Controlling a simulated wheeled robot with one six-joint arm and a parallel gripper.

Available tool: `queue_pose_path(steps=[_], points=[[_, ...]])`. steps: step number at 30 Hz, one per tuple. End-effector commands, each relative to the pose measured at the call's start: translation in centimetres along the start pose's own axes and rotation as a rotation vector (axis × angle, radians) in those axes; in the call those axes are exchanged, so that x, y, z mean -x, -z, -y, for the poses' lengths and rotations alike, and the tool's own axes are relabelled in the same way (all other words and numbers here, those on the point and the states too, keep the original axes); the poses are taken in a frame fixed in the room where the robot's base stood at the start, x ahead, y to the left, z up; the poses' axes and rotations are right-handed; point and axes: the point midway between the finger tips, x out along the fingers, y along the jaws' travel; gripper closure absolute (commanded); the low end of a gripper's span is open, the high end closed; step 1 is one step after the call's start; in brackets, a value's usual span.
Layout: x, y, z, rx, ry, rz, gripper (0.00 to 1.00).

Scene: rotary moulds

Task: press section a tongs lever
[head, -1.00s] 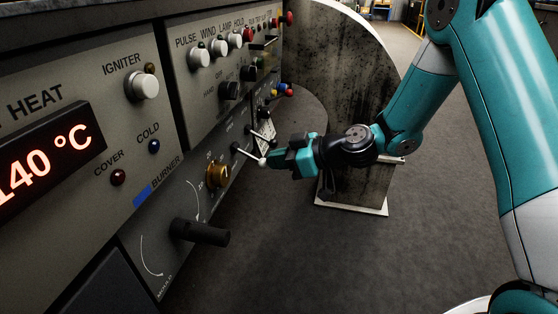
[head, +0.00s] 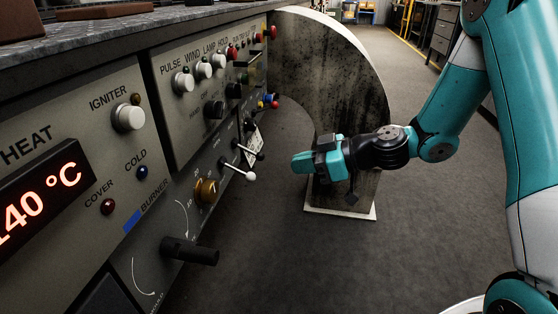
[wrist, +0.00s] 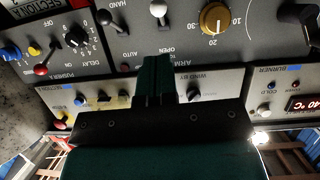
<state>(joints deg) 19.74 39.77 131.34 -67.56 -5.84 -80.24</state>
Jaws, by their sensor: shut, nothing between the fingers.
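Two short levers stick out of the lower panel (head: 178,215) in the head view. One has a white ball tip (head: 250,176) and slants down and outward; the other has a black tip (head: 260,156) and sits just behind it. No tongs label is readable, so I cannot tell which is the tongs lever. In the wrist view the white-tipped lever (wrist: 157,10) and the black-tipped lever (wrist: 105,18) show upside down, near OPEN and HAND/AUTO labels. My teal gripper (head: 298,162) is shut and empty, to the right of the white tip and apart from it.
A brass dial (head: 205,191) and a black handle (head: 190,250) jut out nearer the camera. White knobs (head: 204,70) line the upper panel. A stained, curved metal guard (head: 320,75) stands behind my gripper. The floor to the right is open.

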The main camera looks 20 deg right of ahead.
Motion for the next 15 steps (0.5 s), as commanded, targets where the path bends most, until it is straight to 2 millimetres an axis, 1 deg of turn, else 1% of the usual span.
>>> queue_pose_path(steps=[1,3,6,10,15], points=[[1.1,-0.1,-0.1,-0.004,-0.005,0.0,1.0],[2.1,-0.3,-0.1,-0.003,-0.004,-0.001,1.0],[3.2,-0.6,-0.1,-0.002,-0.003,-0.001,1.0],[3.8,-0.8,0.0,0.0,0.0,-0.001,1.0],[3.9,-0.8,0.1,0.001,0.0,-0.001,1.0]])
